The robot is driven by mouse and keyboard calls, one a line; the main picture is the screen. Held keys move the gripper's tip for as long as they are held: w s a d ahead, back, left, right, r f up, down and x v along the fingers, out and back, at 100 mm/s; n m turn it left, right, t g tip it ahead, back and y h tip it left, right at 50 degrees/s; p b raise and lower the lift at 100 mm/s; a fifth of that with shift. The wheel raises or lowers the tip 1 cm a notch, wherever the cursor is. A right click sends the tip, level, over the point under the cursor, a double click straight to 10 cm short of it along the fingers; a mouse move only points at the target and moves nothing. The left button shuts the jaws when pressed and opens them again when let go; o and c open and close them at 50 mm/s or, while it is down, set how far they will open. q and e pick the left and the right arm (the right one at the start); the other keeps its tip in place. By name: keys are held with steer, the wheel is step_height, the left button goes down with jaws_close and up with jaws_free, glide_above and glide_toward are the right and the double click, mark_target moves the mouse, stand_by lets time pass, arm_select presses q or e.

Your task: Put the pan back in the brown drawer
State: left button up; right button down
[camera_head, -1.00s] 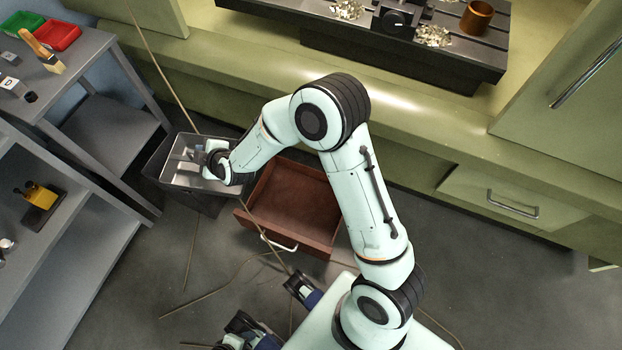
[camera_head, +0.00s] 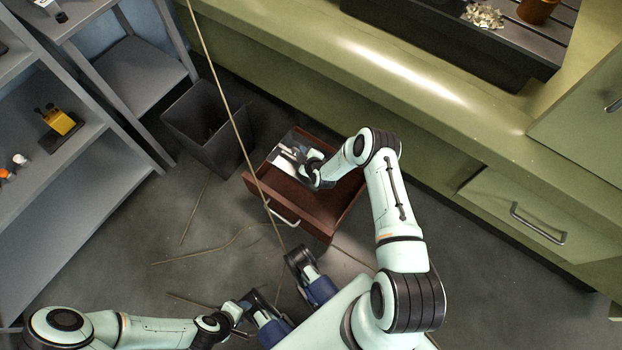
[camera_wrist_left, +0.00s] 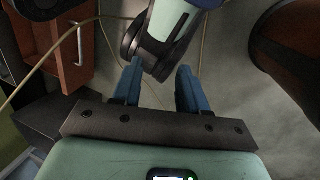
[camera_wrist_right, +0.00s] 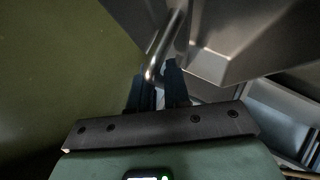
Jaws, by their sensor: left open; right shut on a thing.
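The pan (camera_head: 284,161) is a shiny grey metal pan at the back left of the open brown drawer (camera_head: 318,215) in the head view. My right gripper (camera_head: 301,160) is shut on it; my wrist hides part of the pan. I cannot tell whether the pan rests in the drawer or hangs just above it. In the right wrist view the fingers (camera_wrist_right: 160,80) close at a bent metal bar beside the pan's metal surface (camera_wrist_right: 235,50). My left gripper (camera_wrist_left: 158,80) is open and empty, low over the floor, with the drawer (camera_wrist_left: 66,40) to its upper left.
A dark open bin (camera_head: 208,128) stands left of the drawer. A green cabinet (camera_head: 430,120) runs behind it. Grey shelving (camera_head: 90,170) stands at the left. Thin brown cords (camera_head: 220,245) cross the floor and pass in front of the drawer. The drawer's front half looks bare.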

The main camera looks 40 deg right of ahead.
steer(key=f, duration=0.1)
steer(key=s+d+f, duration=0.1)
steer(key=f, duration=0.2)
steer(key=shift+s+d+f+b, duration=0.1)
steer(key=shift+s+d+b, duration=0.1)
steer(key=shift+b, duration=0.2)
arm_select(q)
steer(key=w+a+f+t+y+b, duration=0.1)
steer(key=w+a+f+t+b, duration=0.1)
steer(key=w+a+f+b, duration=0.35)
steer(key=s+f+n+g+b, duration=0.1)
steer(key=s+f+b, duration=0.2)
steer(key=f, duration=0.4)
steer(key=shift+s+g, duration=0.4)
steer(key=shift+s, duration=0.1)
arm_select(e)
step_height(320, 180, down, 18)
steer(key=shift+f, duration=0.2)
arm_select(q)
steer(key=shift+d+f, duration=0.1)
steer(key=shift+f, duration=0.1)
arm_select(e)
steer(key=shift+f, duration=0.1)
steer(key=c, duration=1.5)
jaws_free()
steer(key=shift+f, duration=0.1)
steer(key=o, duration=0.4)
arm_select(q)
steer(key=shift+s, duration=0.15)
